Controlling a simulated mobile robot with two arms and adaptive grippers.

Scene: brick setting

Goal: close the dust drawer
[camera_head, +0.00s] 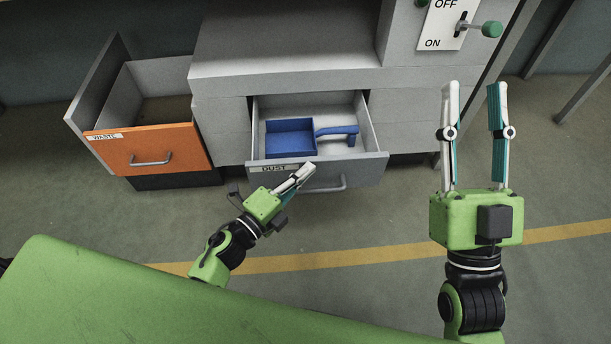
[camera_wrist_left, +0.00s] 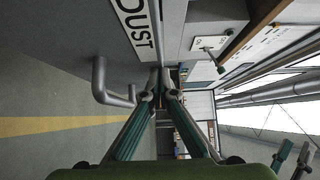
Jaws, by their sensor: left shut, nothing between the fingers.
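The dust drawer (camera_head: 375,166) is grey, carries a "DUST" label and a bar handle, and is pulled open from the cabinet. A blue dustpan-like tray (camera_head: 291,138) with a blue handle lies inside it. My left gripper (camera_head: 308,168) is shut and empty, at the drawer's front face near the label. Whether it touches the front I cannot tell. In the left wrist view its closed fingertips (camera_wrist_left: 164,72) lie beside the drawer handle (camera_wrist_left: 100,80) and below the label (camera_wrist_left: 140,28). My right gripper (camera_head: 474,88) is open and empty, to the right of the drawer.
An orange-fronted waste drawer (camera_head: 180,141) stands open at the left. A switch panel (camera_head: 447,24) with a green-knobbed lever is at the upper right of the cabinet (camera_head: 285,50). The floor (camera_head: 370,215) in front, with a yellow line, is clear.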

